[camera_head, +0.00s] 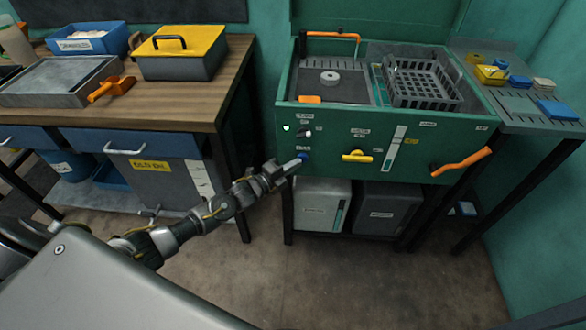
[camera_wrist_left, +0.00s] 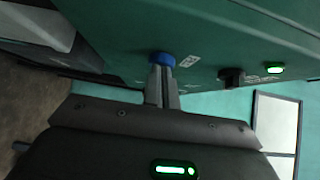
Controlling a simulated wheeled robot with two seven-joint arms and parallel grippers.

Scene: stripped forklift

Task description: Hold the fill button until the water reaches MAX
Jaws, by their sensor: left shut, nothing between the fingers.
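The blue fill button (camera_head: 304,158) is on the lower left of the green washer's front panel. It also shows in the left wrist view (camera_wrist_left: 162,58). My left gripper (camera_head: 297,163) is shut and empty. Its fingertips are at the button and appear to touch it; how far the button is pressed cannot be told. In the wrist view the closed fingers (camera_wrist_left: 162,72) point straight at the button. The slanted level gauge (camera_head: 393,150) on the panel is pale in its upper part and teal below. Its marks are too small to read. My right gripper is not in view.
The panel also has a dark knob (camera_wrist_left: 231,77), a green lamp (camera_wrist_left: 274,70), a yellow handle (camera_head: 357,156) and an orange lever (camera_head: 461,162). A grey basket (camera_head: 424,84) sits in the washer's top. Containers stand below. A wooden workbench (camera_head: 190,105) is at left.

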